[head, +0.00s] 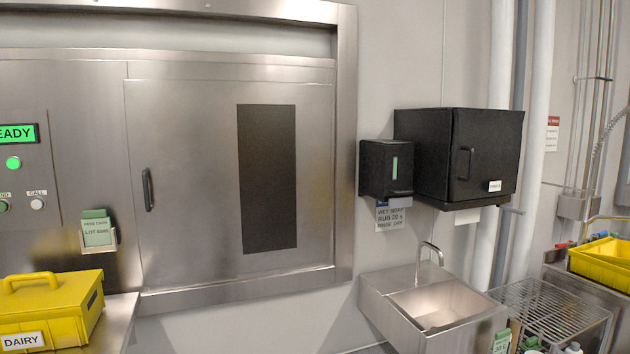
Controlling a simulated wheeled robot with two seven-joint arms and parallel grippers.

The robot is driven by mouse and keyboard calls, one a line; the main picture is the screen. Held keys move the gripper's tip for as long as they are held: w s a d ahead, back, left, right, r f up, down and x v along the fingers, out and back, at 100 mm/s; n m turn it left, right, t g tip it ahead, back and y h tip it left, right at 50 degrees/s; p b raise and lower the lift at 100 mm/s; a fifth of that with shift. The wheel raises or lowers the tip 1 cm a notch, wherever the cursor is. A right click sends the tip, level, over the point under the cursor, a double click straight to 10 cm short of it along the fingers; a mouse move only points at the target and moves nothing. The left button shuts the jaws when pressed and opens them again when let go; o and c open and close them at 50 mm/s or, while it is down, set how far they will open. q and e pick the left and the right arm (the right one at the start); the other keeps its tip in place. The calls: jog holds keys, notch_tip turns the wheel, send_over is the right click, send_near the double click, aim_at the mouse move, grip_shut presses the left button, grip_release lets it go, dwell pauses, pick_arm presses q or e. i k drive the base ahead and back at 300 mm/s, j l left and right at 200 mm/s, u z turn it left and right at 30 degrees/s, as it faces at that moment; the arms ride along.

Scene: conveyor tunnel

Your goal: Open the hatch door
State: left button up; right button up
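The hatch door (190,180) is a large flat stainless steel panel set in a steel wall frame, left of centre in the head view. It looks closed, flush with its frame. A dark vertical handle (148,190) sits near its left edge. A tall dark rectangular panel (267,178) is set in its right half. Neither of my grippers shows in the head view.
A green READY display (18,134) and a card holder (98,236) are left of the door. A yellow DAIRY box (50,308) stands on a ledge below. A soap dispenser (386,168), black cabinet (460,155) and steel sink (432,306) are to the right.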

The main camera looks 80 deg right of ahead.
aim_at(228, 178)
jog(key=z, duration=2.2)
